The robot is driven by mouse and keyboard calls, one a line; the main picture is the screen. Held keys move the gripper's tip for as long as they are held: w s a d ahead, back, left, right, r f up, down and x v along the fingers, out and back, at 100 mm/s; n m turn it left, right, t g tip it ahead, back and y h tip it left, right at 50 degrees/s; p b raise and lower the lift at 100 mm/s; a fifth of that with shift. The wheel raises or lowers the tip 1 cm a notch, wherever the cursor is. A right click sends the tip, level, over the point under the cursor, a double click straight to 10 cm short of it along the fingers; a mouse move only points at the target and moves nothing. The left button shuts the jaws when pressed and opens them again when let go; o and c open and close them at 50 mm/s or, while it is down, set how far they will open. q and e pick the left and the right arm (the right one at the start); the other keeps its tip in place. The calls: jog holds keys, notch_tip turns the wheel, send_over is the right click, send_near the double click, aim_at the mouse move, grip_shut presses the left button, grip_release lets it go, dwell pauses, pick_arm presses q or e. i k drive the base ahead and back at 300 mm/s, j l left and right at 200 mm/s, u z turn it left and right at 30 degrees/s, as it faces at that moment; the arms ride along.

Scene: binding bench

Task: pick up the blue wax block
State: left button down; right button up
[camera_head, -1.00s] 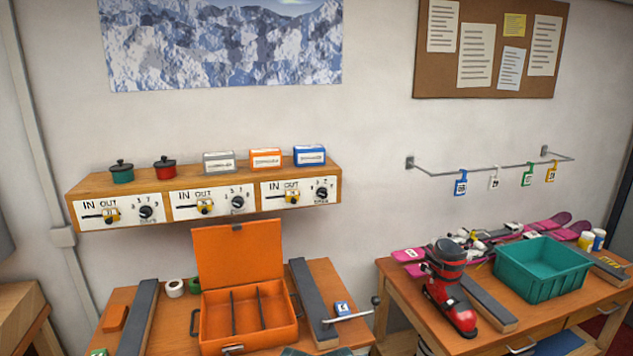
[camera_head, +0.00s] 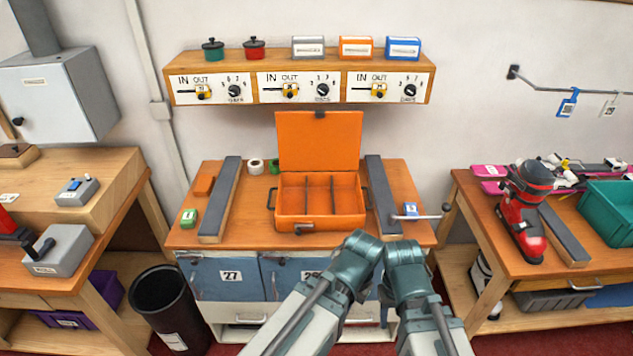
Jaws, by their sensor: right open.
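The blue wax block (camera_head: 403,48) is a small blue box shape with a white label. It stands upright at the right end of the wooden wall shelf (camera_head: 300,62), beside an orange block (camera_head: 356,47) and a grey block (camera_head: 308,47). My two arms reach up from the bottom of the view, their teal joints in front of the bench. My right gripper (camera_head: 402,258) is open and empty, well below and in front of the shelf. My left gripper's fingers cannot be made out behind its arm. Nothing touches the blue block.
An open orange case (camera_head: 320,228) stands on the bench below the shelf, its lid raised toward the wall. A green pot (camera_head: 213,50) and a red pot (camera_head: 254,48) stand left on the shelf.

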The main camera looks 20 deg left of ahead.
aim_at(409, 208)
jog(key=i+l+u, duration=0.15)
jog(key=l+u, duration=0.25)
jog(key=l, duration=0.6)
jog(key=l+u, duration=0.35)
jog(key=l, duration=0.6)
jog(key=k+l+u, duration=0.15)
jog(key=l+u, duration=0.25)
jog(key=l, duration=0.6)
